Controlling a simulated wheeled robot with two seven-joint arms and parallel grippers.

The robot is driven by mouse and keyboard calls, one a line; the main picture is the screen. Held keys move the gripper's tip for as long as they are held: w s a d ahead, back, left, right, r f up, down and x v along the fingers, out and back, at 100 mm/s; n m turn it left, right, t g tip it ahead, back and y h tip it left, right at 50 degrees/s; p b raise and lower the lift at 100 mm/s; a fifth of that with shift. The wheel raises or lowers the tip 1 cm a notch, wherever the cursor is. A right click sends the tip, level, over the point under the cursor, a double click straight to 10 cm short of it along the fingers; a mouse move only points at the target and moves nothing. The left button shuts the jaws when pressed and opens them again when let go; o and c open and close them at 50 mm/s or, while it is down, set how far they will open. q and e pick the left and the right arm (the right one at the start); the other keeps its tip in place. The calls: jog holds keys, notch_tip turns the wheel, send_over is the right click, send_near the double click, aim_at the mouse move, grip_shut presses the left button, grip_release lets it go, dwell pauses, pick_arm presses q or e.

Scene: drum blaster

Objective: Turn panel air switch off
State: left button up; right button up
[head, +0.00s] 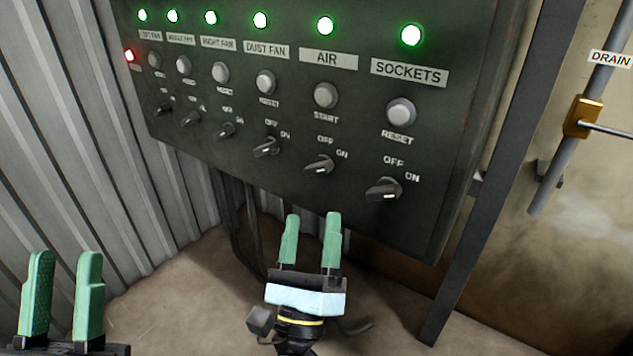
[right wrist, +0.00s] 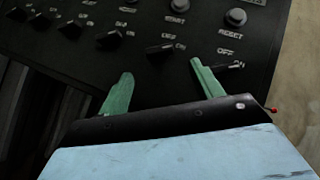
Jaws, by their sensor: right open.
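The AIR switch (head: 319,165) is a dark rotary knob on the dark control panel (head: 365,225), below the AIR label (head: 331,58) and the grey START button (head: 325,96). In the right wrist view the AIR switch (right wrist: 160,52) shows beyond the gap between the green fingers. My left gripper (head: 65,258) is open and empty at the lower left.
The SOCKETS switch (head: 384,189) is close on the right, partly hidden by a finger in the right wrist view. The DUST FAN switch (head: 266,147) is on the left. A dark post (head: 487,190) and a DRAIN pipe with a yellow valve (head: 582,117) stand further right.

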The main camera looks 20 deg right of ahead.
aim_at(320, 167)
jog(key=x, duration=0.8)
jog(key=shift+w+r+b, duration=0.1)
jog(key=shift+w+b, duration=0.05)
jog(key=shift+b, duration=0.2)
jog(key=c, duration=1)
